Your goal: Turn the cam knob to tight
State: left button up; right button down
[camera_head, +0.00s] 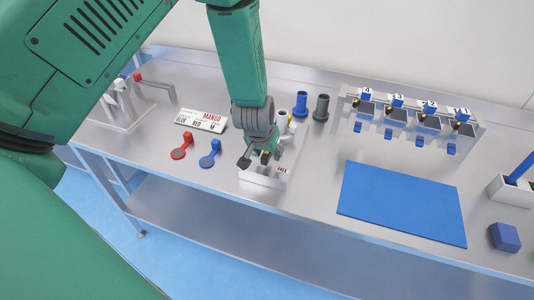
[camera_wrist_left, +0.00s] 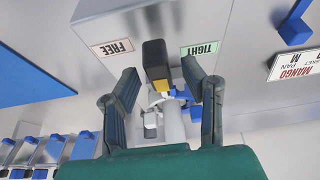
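The cam knob (camera_wrist_left: 156,62) is a black block with a yellow part at one end, in front of a grey metal box (camera_wrist_left: 115,22). The box carries a pink FREE label (camera_wrist_left: 113,47) and a green TIGHT label (camera_wrist_left: 200,48). In the left wrist view the knob lies between the two labels. My left gripper (camera_wrist_left: 160,72) is open, one finger on each side of the knob, with gaps visible. In the head view my left gripper (camera_head: 261,155) points down over the box (camera_head: 265,183) and hides much of it. My right gripper is not in view.
A red scoop (camera_head: 182,147) and a blue scoop (camera_head: 210,155) lie left of the box, with a MANGO card (camera_head: 202,121) behind. Blue and dark cups (camera_head: 321,107) stand behind. A numbered dispenser rack (camera_head: 410,118) and blue mat (camera_head: 402,203) are to the right.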

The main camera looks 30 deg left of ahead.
pick_arm(q)
jog(key=shift+s+f, duration=0.1)
jog(key=shift+s+r, duration=0.2)
jog(key=shift+r, duration=0.25)
jog(key=v, duration=1)
jog(key=shift+r, duration=0.4)
jog(key=shift+s+d, duration=0.1)
jog(key=shift+f, duration=0.1)
